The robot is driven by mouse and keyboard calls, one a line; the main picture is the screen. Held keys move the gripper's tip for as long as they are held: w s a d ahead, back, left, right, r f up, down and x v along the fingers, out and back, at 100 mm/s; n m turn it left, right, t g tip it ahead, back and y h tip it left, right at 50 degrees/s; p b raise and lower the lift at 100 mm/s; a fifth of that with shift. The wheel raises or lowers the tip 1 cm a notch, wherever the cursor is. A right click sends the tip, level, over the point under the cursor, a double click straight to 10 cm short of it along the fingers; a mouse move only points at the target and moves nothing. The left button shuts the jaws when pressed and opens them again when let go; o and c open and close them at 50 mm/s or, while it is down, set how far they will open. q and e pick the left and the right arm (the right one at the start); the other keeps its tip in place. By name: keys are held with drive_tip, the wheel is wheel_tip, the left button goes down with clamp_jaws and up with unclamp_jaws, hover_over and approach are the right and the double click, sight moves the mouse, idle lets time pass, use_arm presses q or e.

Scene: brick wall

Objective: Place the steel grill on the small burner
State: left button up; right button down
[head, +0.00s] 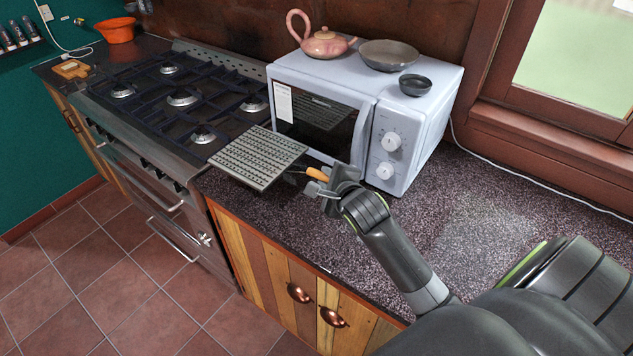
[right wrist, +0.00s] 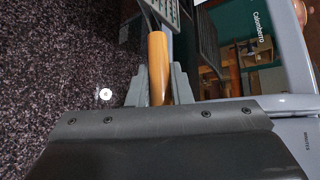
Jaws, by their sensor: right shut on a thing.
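The steel grill (head: 258,158) is a square, perforated grey plate with a wooden handle (head: 317,174). My right gripper (head: 328,187) is shut on that handle, and the plate extends left in front of the microwave, over the counter's left end beside the stove. In the right wrist view the orange-brown handle (right wrist: 157,60) stands between the fingers, with a corner of the plate (right wrist: 169,8) at the top edge. The stove (head: 160,95) has several burners; the front right burner (head: 203,135) is closest to the plate, with a central burner (head: 182,97) behind. My left gripper is not in view.
A white microwave (head: 415,125) stands right behind the grill. A pink teapot (head: 324,43), a pan (head: 388,55) and a dark bowl (head: 415,84) sit on it. An orange bowl (head: 116,30) is at the back left. The stove top looks clear, and so does the right counter (head: 500,210).

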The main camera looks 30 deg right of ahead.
drive_tip(key=shift+a+r, duration=0.1)
drive_tip(key=shift+r, duration=0.65)
drive_tip(key=s+a+r+n+y+b, duration=0.2)
drive_tip(key=a+r, duration=1.1)
drive_tip(key=r, duration=0.3)
drive_tip(key=shift+s+a+b, duration=0.2)
drive_tip(key=shift+b, duration=0.2)
